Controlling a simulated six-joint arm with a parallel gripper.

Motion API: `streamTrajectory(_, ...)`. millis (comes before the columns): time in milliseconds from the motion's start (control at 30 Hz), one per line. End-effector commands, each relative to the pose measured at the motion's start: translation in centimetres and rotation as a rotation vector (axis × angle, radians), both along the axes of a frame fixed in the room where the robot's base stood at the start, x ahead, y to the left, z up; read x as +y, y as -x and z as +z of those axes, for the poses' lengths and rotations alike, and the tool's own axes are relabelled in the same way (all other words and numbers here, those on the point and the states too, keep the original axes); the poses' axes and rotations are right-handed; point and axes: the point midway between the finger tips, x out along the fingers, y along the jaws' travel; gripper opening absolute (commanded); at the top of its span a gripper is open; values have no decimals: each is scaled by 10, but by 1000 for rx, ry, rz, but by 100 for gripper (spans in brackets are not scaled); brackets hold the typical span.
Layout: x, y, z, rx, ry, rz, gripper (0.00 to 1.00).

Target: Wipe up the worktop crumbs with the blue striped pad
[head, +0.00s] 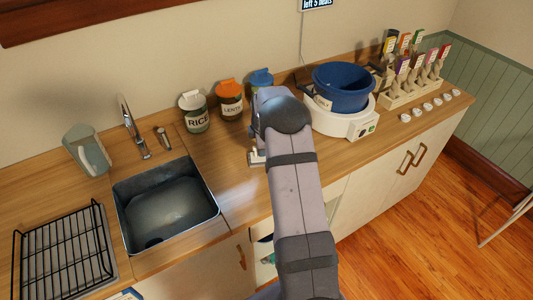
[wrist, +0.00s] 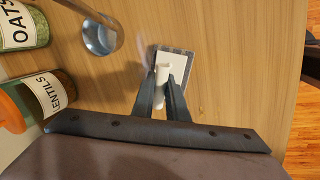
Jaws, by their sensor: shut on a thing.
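My gripper (wrist: 165,92) is shut on the white upright grip of a pad. The pad (wrist: 187,54) has a white top and a grey-blue, faintly striped edge. It appears to lie flat on the wooden worktop (wrist: 225,75); I cannot tell how firmly it touches. In the head view my arm hides most of the gripper, and a small pale part of the pad (head: 256,159) shows left of the arm.
Lentils (wrist: 52,92) and oats (wrist: 24,26) jars and a metal cup (wrist: 99,38) are at left in the wrist view. The head view shows the sink (head: 165,205), rice jar (head: 194,112), and blue bowl (head: 343,87) on a white appliance (head: 330,122). Worktop between sink and arm is clear.

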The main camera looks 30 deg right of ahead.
Motion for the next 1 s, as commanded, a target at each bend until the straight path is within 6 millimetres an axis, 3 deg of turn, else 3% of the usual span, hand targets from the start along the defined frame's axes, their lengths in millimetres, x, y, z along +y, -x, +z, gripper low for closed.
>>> streamTrajectory(267,1,-31,-1,0,1,2,0)
streamTrajectory(667,47,-28,-1,1,-1,2,0)
streamTrajectory(1000,45,11,-1,3,-1,-2,0)
